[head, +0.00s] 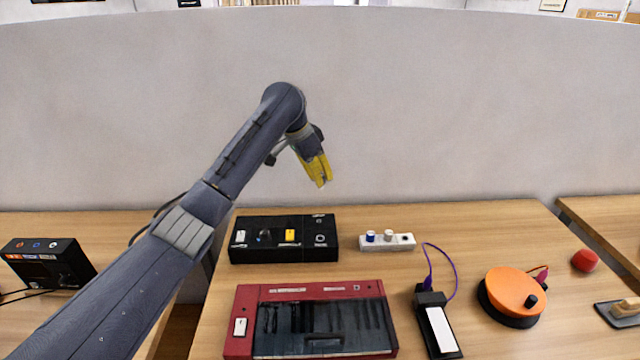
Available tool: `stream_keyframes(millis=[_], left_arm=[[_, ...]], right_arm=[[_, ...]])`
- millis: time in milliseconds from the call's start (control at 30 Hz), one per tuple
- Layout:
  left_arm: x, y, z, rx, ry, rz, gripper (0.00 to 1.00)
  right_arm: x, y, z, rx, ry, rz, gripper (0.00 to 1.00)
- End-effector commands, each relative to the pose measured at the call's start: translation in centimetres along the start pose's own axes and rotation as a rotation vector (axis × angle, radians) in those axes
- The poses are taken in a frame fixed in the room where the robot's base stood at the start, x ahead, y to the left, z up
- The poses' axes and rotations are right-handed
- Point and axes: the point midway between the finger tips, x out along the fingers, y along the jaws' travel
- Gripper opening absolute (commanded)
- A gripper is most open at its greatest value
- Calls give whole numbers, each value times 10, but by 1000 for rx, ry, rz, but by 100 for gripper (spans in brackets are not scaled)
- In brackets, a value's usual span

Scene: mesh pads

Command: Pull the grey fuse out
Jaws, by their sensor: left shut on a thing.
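A white block (377,247) lies on the table right of the black box. My left gripper (321,184) has yellow fingers pointing down, well above the table and above the black box, apart from the block. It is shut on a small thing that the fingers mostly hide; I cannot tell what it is. My right gripper is not in view.
The black box (270,254) carries switches and a socket. A red case (243,296) lies in front. A black device with a white panel (441,329) and purple cable, an orange disc (514,291) and a red ball (585,260) are to the right.

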Motion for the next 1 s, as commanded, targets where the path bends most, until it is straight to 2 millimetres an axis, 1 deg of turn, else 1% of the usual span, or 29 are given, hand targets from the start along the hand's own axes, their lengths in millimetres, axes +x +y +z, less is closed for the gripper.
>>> stream_keyframes(millis=[1000], left_arm=[[-31,0,-12,-1,0,0,0]], right_arm=[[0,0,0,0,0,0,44]])
